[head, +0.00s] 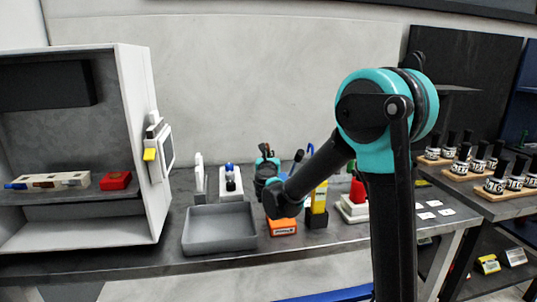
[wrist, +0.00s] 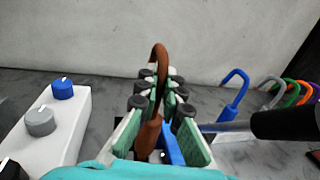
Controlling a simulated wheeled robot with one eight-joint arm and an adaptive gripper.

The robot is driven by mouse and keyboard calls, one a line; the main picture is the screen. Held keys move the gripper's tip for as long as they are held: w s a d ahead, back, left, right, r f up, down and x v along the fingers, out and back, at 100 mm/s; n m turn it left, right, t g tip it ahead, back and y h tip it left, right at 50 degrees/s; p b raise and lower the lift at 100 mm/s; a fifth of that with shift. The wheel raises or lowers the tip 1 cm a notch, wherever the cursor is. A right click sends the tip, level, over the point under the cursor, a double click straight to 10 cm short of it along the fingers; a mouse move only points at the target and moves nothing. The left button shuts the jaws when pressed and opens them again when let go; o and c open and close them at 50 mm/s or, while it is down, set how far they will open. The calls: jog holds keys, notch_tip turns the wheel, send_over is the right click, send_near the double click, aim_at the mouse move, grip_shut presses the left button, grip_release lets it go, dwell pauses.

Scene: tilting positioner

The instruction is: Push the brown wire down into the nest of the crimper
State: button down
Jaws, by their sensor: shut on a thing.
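The brown wire (wrist: 148,132), with a hooked upper end, stands between the fingers of my gripper (wrist: 160,82) in the wrist view. The gripper is shut on it. A blue part (wrist: 172,146) shows low between the fingers, just right of the wire; I cannot tell what it belongs to. A black handle on a grey rod (wrist: 285,124) reaches in from the right, possibly the crimper's lever. The nest is not clearly visible, and I cannot tell whether the wire touches it. In the head view my gripper (head: 266,160) is small, behind my forearm, above the bench.
A white box with blue and grey knobs (wrist: 62,130) stands close left of the gripper. Hooked blue (wrist: 236,92), grey, green and orange wires stand at right. In the head view, a grey tray (head: 220,230) and orange box (head: 283,226) lie in front; a cabinet (head: 128,140) stands left.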

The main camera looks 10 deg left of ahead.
jog(key=shift+f, duration=1.7)
jog(key=c, duration=1.6)
grip_release()
jog(key=shift+s, duration=0.1)
jog(key=s, duration=1.1)
jog(key=shift+s+d, duration=0.4)
jog(key=shift+d, duration=0.05)
